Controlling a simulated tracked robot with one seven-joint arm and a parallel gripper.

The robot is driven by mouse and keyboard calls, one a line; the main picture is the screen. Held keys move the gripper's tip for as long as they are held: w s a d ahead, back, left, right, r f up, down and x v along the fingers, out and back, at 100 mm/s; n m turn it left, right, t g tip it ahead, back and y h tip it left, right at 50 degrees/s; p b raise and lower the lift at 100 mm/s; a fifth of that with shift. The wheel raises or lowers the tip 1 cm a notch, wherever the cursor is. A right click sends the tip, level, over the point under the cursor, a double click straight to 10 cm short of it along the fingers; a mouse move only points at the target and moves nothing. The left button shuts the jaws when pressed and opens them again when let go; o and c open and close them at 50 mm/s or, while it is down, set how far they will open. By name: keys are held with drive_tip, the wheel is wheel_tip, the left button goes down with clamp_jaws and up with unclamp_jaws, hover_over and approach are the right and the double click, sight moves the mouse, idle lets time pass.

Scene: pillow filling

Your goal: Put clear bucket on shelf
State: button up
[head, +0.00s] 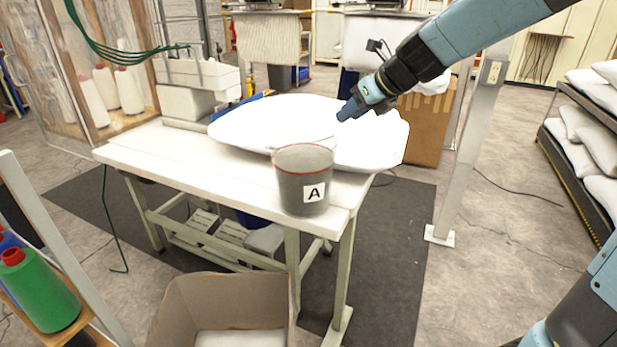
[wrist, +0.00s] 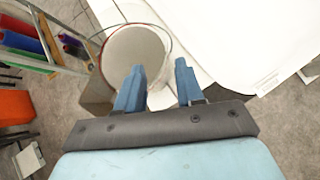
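A clear, greyish bucket (head: 303,192) with a red rim and a white "A" label stands upright at the front right corner of the white table (head: 160,150). In the wrist view the bucket (wrist: 135,60) is seen from above, with a thin wire handle along its rim. My gripper (head: 343,114) is above the table, behind and to the right of the bucket. In the wrist view its two blue fingers (wrist: 159,72) are apart, with nothing held between them. Shelving with a green spool (head: 45,290) stands at the lower left; which shelf the task means is unclear.
A large white pillow (head: 250,120) lies on the table behind the bucket. An open cardboard box (head: 180,310) is on the floor in front. A metal post (head: 465,150) stands to the right, and a rack with pillows (head: 580,150) is at the far right.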

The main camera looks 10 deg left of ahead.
approach(317, 144)
drive_tip(key=shift+x, duration=2.85)
clamp_jaws()
